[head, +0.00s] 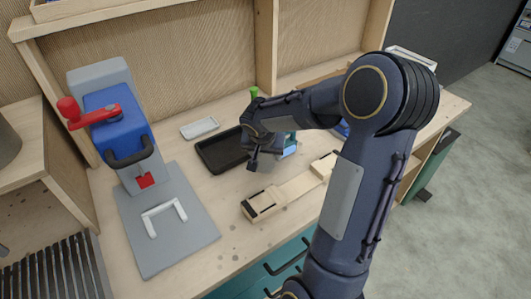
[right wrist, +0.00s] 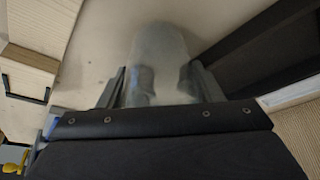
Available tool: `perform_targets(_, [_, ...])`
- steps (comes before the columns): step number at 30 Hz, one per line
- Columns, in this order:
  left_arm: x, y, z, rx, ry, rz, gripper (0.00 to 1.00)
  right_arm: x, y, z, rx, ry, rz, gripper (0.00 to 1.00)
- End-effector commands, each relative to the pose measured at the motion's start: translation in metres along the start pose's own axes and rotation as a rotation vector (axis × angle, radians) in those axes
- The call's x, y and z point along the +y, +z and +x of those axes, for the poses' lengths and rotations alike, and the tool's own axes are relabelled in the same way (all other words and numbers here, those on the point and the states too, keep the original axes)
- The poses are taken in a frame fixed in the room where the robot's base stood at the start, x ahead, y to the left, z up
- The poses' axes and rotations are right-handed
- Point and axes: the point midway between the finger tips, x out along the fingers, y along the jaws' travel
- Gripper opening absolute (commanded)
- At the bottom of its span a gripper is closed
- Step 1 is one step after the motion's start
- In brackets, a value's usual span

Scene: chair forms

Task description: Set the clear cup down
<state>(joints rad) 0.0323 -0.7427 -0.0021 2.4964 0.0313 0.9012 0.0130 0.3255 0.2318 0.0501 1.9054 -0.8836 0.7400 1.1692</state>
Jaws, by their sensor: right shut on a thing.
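The clear cup (right wrist: 158,48) shows in the right wrist view as a pale, see-through shape between my right gripper's fingers (right wrist: 158,82). The right gripper is shut on it, one finger on each side. In the head view my right gripper (head: 252,164) hangs over the bench, beside the right edge of the black tray (head: 207,162). I cannot make out the cup clearly in the head view, and I cannot tell whether its base touches the bench top (head: 235,226). My left gripper is not in view.
A blue and grey press with a red handle (head: 118,115) stands on a grey plate (head: 150,255) at the left. A small white tray (head: 199,128) lies behind the black tray. A pale wooden fixture (head: 290,190) lies in front of the gripper. Bare bench lies between plate and fixture.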

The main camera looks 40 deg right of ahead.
Motion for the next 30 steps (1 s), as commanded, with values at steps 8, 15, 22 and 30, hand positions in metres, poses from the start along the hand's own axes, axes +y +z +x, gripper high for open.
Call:
perform_targets(8, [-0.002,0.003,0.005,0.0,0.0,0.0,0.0,0.0,0.001,0.004,0.001,-0.001,0.0,0.47])
perform_targets(15, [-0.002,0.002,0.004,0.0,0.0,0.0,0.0,0.0,0.001,0.002,0.0,0.0,0.0,0.81])
perform_targets(22, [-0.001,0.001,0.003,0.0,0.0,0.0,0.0,0.0,0.001,0.001,0.0,0.0,0.0,0.81])
perform_targets(30, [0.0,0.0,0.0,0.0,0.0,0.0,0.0,-0.001,-0.001,-0.032,0.005,-0.005,0.001,0.81])
